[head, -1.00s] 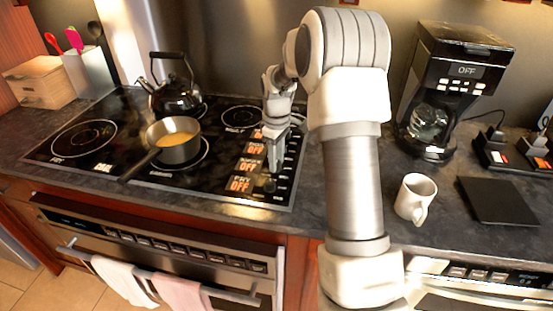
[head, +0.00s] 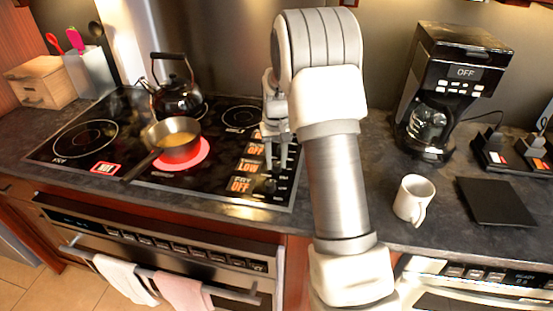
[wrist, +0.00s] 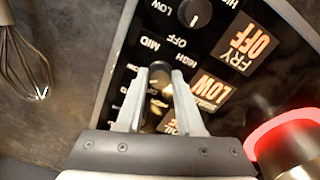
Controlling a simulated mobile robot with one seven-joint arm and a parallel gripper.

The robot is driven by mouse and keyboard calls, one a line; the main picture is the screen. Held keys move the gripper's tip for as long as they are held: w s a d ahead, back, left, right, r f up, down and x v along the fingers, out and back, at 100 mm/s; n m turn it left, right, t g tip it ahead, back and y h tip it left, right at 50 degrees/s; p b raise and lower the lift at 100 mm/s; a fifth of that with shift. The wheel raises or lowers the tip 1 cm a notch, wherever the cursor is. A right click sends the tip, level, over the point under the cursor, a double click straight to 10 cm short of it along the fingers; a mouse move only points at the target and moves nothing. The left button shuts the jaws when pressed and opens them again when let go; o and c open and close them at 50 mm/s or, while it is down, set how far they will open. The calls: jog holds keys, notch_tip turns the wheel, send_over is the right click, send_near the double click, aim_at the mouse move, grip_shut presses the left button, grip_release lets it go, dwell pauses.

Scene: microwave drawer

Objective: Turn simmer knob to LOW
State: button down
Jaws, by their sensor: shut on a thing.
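The simmer knob (wrist: 160,79) sits on the black control strip of the cooktop. My gripper (wrist: 161,76) is shut on it, one finger on each side, and hides part of it. In the head view my gripper (head: 277,168) points down at the right edge of the cooktop. The simmer display (head: 248,167) reads LOW in orange; it also shows in the wrist view (wrist: 208,90). The burner (head: 203,152) under the pan glows red. The fry display (head: 240,184) reads OFF.
The fry knob (wrist: 195,12) is close to my gripper. A pan (head: 172,138) with yellowish contents sits on the glowing burner, behind it a black kettle (head: 176,98). A white mug (head: 412,197) and a coffee maker (head: 455,90) stand to the right. A whisk (wrist: 22,55) lies beside the cooktop.

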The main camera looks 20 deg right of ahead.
aim_at(276, 164)
jog(key=shift+m, duration=1.5)
jog(key=c, duration=0.5)
grip_release()
jog(key=shift+c, duration=0.2)
notch_tip(276, 164, up, 18)
jog(key=p, duration=0.1)
jog(key=shift+f+p, duration=0.25)
jog(key=shift+p, duration=0.1)
